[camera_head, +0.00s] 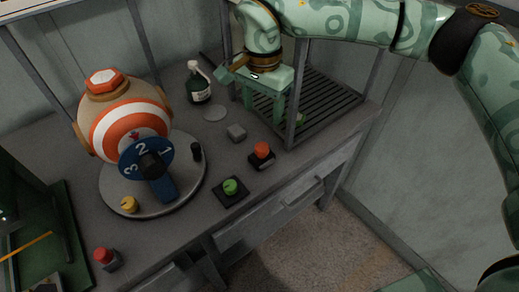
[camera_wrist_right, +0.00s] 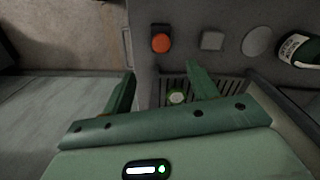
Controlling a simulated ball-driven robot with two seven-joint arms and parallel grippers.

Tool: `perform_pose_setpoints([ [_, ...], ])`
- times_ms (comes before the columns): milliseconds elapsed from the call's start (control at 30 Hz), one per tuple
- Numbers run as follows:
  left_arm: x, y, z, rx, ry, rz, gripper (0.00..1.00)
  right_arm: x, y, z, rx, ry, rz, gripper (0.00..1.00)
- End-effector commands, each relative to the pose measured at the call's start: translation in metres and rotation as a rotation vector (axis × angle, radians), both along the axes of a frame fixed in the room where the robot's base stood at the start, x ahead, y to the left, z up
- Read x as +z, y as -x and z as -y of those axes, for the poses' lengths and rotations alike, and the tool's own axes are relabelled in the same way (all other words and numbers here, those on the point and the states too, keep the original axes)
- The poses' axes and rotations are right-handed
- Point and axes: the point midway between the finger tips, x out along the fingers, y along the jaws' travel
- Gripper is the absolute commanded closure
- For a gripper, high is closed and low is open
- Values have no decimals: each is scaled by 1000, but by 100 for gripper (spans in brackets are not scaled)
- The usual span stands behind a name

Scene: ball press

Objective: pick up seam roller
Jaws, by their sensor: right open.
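No seam roller can be told for certain. A small round pale-green end of something (camera_wrist_right: 177,97) lies on the slatted rack between my right gripper's fingers in the right wrist view; a small green bit also shows by the rack post (camera_head: 300,118) in the head view, and it may be the same thing. My right gripper (camera_head: 265,112) is open and empty, pointing down above the front left part of the rack. It also shows in the right wrist view (camera_wrist_right: 160,72), with its fingers apart. My left gripper is not in view.
The slatted rack (camera_head: 335,97) stands between grey posts. Nearby are a grey block (camera_head: 236,132), an orange button (camera_head: 262,150), a green button (camera_head: 230,187), a flat disc (camera_head: 215,113) and a dark bottle (camera_head: 198,86). A striped ball machine (camera_head: 128,125) stands at left.

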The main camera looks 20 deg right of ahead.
Motion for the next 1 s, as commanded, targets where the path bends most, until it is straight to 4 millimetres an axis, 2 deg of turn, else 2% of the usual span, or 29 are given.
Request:
perform_pose_setpoints([
  [33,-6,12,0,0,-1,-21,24,-20,0,0,0,-1,-9,41],
  [100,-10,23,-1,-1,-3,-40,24,-39,1,0,0,-2,-10,41],
  [200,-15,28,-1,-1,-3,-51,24,-61,1,0,0,-1,-8,41],
  [300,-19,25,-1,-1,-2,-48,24,-76,0,0,0,-2,-5,41],
  [567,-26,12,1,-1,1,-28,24,-93,0,0,-1,-4,-4,41],
  [800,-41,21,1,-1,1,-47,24,-133,-1,1,-1,-3,-7,41],
  [1000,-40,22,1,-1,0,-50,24,-135,-1,1,0,-3,-1,41],
])
